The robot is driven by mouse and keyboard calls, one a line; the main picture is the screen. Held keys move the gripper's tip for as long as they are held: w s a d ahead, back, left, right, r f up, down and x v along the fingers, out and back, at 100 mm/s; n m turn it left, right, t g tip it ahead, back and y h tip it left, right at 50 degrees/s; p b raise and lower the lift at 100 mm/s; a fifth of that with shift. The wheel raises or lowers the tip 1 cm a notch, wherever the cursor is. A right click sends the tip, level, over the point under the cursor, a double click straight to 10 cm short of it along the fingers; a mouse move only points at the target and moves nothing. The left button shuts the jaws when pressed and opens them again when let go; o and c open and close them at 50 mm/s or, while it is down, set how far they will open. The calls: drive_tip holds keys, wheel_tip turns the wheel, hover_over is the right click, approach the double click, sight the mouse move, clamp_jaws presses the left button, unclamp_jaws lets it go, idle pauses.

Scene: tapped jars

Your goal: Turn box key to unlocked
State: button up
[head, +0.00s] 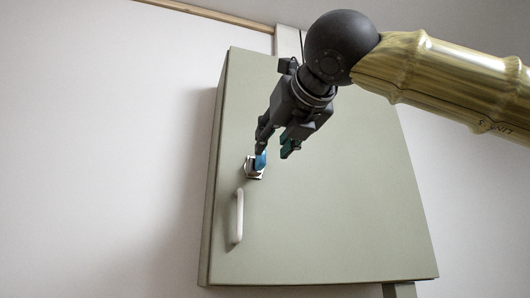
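A grey-green wall box (330,215) fills the middle of the head view, with its door shut. A blue key (261,160) sits in a silver lock collar (250,173) near the door's left edge, above the handle. My gripper (276,151) is at the lock, pointing down and to the left. Its two fingers stand apart with a gap between them. The left finger overlaps the key in the picture; the right finger is clear of it, to the right. I cannot tell whether the left finger touches the key. The lock markings are too small to read.
A white vertical handle (237,217) sticks out from the door just below the lock. A plain pale wall (100,150) surrounds the box. Conduit (288,40) runs up behind the box's top. The door's lower right is bare.

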sight(263, 156)
drive_tip(key=shift+p+x, duration=1.3)
drive_tip(key=shift+x, duration=2)
drive_tip(key=shift+f, duration=0.1)
drive_tip(key=shift+w+a, duration=0.1)
drive_tip(key=shift+w, duration=0.2)
drive_tip(key=shift+c, duration=0.4)
